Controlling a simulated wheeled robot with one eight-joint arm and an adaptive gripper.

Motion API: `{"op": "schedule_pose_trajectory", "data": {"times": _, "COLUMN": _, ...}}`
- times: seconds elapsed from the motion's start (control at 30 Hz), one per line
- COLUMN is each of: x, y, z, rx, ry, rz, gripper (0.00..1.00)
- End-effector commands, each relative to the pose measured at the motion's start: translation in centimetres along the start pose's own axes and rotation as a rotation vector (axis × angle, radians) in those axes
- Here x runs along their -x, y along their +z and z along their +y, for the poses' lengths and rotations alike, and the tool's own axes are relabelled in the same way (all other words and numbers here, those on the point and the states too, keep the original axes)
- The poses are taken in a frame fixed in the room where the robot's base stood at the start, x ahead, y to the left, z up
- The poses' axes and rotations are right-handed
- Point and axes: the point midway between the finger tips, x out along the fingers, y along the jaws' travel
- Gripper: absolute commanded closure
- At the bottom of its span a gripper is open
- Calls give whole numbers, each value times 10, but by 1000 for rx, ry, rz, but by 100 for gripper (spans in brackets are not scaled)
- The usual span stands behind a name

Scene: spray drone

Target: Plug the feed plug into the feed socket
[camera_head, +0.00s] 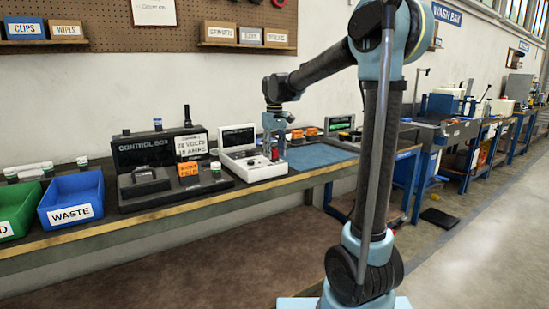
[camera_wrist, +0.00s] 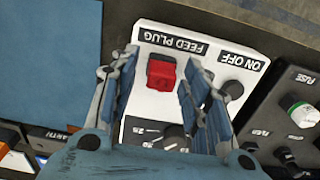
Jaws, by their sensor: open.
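The red feed plug (camera_wrist: 161,72) sits on a white panel beside a label that reads FEED PLUG, upside down in the wrist view. My gripper (camera_wrist: 158,88) is open, with one finger on each side of the red plug and a gap visible to each. In the head view my gripper (camera_head: 274,137) points down over the right part of the white box (camera_head: 254,170), and the red plug (camera_head: 275,153) shows between its fingers. I cannot pick out the feed socket in either view.
A black control box (camera_head: 140,150) and a flat black unit with an orange part (camera_head: 189,169) stand left of the white box. A blue WASTE bin (camera_head: 72,198) is further left. A blue mat (camera_head: 315,155) to the right has clear room.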

Motion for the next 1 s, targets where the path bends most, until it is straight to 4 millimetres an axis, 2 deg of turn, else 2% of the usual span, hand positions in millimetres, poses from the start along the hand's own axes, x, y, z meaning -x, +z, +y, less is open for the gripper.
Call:
{"op": "schedule_pose_trajectory", "data": {"times": 0.97, "x": 0, "y": 0, "z": -1, "rx": 0, "ry": 0, "rz": 0, "gripper": 57}}
{"op": "schedule_pose_trajectory", "data": {"times": 1.0, "x": 0, "y": 0, "z": -1, "rx": 0, "ry": 0, "rz": 0, "gripper": 61}}
